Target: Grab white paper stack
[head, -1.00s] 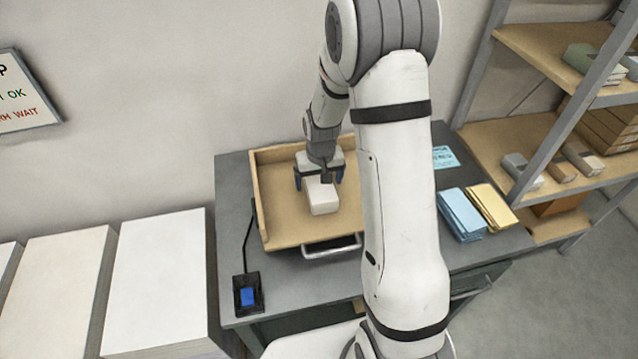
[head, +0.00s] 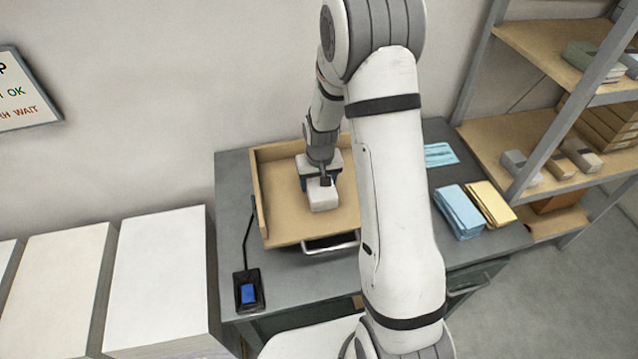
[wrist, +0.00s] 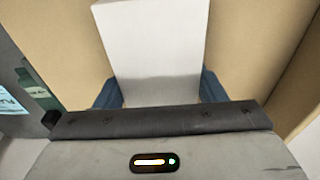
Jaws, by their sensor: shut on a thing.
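The white paper stack (head: 323,199) is a small white block in the tan wooden tray (head: 281,222) on the grey bench. My gripper (head: 321,181) is over the stack's far part and shut on it. In the wrist view the white stack (wrist: 155,45) stands between the two blue fingers (wrist: 160,92), one at each side. The fingertips are partly hidden behind the gripper body and the stack. I cannot tell whether the stack is clear of the tray floor.
A black device with a blue button (head: 248,293) sits at the bench's left front. Blue packets (head: 460,212) and yellow packets (head: 491,204) lie at the right. Large white stacks (head: 158,275) stand left of the bench, shelves (head: 560,150) at right. The tray has raised walls.

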